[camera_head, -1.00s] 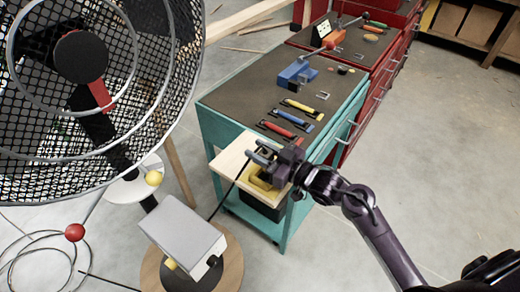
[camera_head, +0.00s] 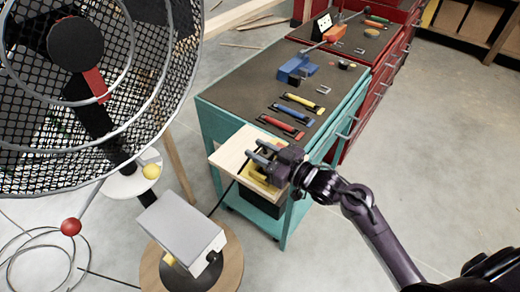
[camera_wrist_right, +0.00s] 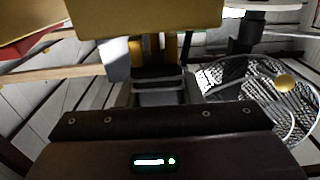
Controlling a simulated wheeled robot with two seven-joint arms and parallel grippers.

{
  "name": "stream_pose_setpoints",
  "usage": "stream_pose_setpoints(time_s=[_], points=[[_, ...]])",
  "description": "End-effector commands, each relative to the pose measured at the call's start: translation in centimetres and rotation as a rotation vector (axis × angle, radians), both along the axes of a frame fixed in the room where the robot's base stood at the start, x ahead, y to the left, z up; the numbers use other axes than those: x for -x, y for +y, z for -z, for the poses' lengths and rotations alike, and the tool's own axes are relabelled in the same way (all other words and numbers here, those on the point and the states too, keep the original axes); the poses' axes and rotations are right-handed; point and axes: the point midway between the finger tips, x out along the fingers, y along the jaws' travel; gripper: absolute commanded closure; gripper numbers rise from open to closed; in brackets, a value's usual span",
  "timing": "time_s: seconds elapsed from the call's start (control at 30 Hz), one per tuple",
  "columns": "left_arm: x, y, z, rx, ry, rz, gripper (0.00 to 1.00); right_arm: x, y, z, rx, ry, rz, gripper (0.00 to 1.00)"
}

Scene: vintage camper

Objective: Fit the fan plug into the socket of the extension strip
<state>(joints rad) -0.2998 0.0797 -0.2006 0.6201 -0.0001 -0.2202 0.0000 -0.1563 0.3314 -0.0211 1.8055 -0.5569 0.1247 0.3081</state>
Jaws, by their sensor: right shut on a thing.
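My right gripper (camera_head: 264,158) is over the pale wooden side shelf of the teal cart. It is shut on a small dark thing, apparently the fan plug, which the fingers mostly hide. In the right wrist view the fingers (camera_wrist_right: 158,82) are close together around it. A yellow thing (camera_head: 258,177), apparently the extension strip, lies on the shelf right below the gripper. A broad yellow surface (camera_wrist_right: 145,14) fills the top of the wrist view. The socket is hidden, and I cannot tell whether the plug touches it. The large fan (camera_head: 90,80) stands at the left. My left gripper is out of view.
The pale shelf (camera_head: 226,156) juts from the teal cart (camera_head: 218,124), whose dark top carries tools (camera_head: 284,125) and a blue vise (camera_head: 296,68). A grey box (camera_head: 180,230) sits on a round stool at lower left. A black cable runs to the shelf. Floor at right is clear.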

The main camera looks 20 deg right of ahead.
Motion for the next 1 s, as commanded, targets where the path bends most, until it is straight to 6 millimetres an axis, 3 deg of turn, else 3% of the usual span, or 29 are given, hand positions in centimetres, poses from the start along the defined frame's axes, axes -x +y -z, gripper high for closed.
stream_pose_setpoints(time_s=[1.0], points=[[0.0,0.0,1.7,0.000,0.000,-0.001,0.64,0.0,0.0,2.6,-0.001,-0.001,0.000,0.95]])
